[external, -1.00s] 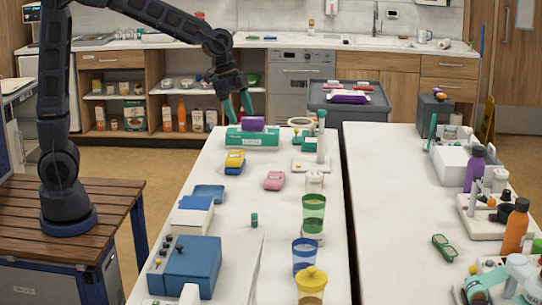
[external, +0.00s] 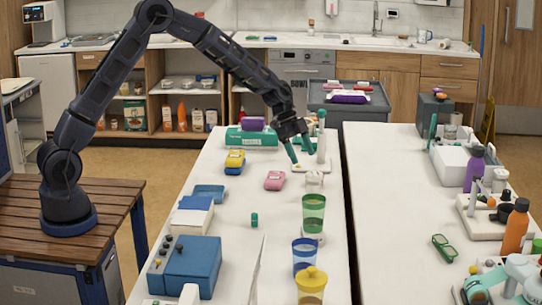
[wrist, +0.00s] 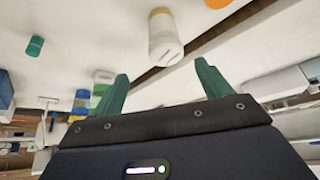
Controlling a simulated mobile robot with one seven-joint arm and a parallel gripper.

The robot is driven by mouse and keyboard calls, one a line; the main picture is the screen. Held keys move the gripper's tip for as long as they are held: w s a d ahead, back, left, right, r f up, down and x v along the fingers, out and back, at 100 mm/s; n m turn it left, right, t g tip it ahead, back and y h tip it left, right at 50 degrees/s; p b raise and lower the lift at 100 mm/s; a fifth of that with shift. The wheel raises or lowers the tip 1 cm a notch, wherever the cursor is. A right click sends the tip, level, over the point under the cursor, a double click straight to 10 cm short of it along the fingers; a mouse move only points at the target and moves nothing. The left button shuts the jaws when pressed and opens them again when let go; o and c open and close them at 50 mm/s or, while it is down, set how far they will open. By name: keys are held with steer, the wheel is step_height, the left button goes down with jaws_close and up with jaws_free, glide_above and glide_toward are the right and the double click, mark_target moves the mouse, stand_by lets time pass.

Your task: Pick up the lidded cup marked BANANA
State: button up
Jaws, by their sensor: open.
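A white lidded cup (external: 314,181) stands near the right edge of the near table, behind a green cup. In the wrist view a white cylinder (wrist: 166,42) with a yellow band at its far end shows beyond and between my fingertips, apart from them. It appears to be the same cup, but I can read no BANANA marking. Another cup (external: 311,284) with a yellow lid stands at the table's front; its marking is not readable. My gripper (external: 302,159) is open and empty, pointing down above and slightly behind the white cup.
A green cup (external: 313,214) and a blue cup (external: 305,258) stand in a row in front of the white cup. The table centre is mostly clear.

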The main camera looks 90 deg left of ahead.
mark_target(314, 184)
steer(key=x, duration=0.4)
steer(key=a+x, duration=0.1)
steer(key=x, duration=0.7)
steer(key=shift+a+f, duration=0.1)
steer(key=shift+f, duration=0.25)
steer(key=c, duration=1.2)
steer(key=shift+r, duration=0.15)
